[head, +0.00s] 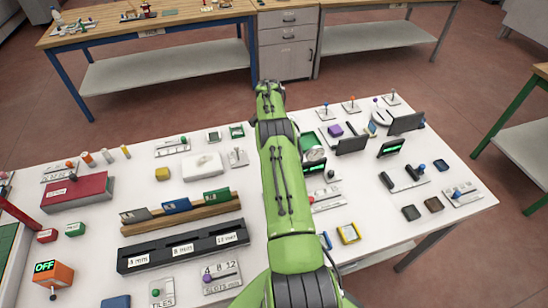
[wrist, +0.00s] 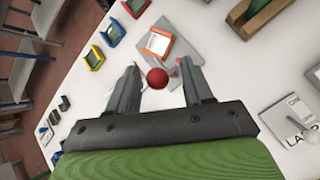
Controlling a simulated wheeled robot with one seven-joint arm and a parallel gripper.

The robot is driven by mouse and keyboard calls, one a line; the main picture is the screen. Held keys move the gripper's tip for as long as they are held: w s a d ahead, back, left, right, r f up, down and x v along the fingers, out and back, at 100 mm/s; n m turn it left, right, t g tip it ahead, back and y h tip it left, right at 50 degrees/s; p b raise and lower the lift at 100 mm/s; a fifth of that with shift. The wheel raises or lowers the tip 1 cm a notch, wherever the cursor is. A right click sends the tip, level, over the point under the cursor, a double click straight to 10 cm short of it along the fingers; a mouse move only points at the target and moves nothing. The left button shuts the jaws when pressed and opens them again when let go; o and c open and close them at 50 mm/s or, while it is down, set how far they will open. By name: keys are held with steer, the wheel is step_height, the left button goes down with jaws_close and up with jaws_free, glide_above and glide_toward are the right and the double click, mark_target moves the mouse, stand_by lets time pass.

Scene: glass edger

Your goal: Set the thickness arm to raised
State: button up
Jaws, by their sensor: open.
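In the wrist view my gripper (wrist: 158,67) is open, its two fingers spread on either side of a red ball knob (wrist: 157,78). The knob sits in the gap, and I see no finger closed on it. Beyond it lies a small grey and white plate (wrist: 168,46) with an orange edge. I cannot read a label that names the thickness arm, nor tell its position. In the head view my green arm reaches forward over the white table, and my gripper's fingers are hidden.
A labelled switch plate (wrist: 292,118) is at right. The crowded white table (head: 90,223) holds a slotted black rack (head: 183,245), a red book-like block (head: 78,193) and black panels (head: 407,123).

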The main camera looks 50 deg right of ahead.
steer(key=shift+r, duration=0.1)
step_height(320, 180, up, 10)
steer(key=p, duration=0.7)
steer(key=shift+p, duration=0.35)
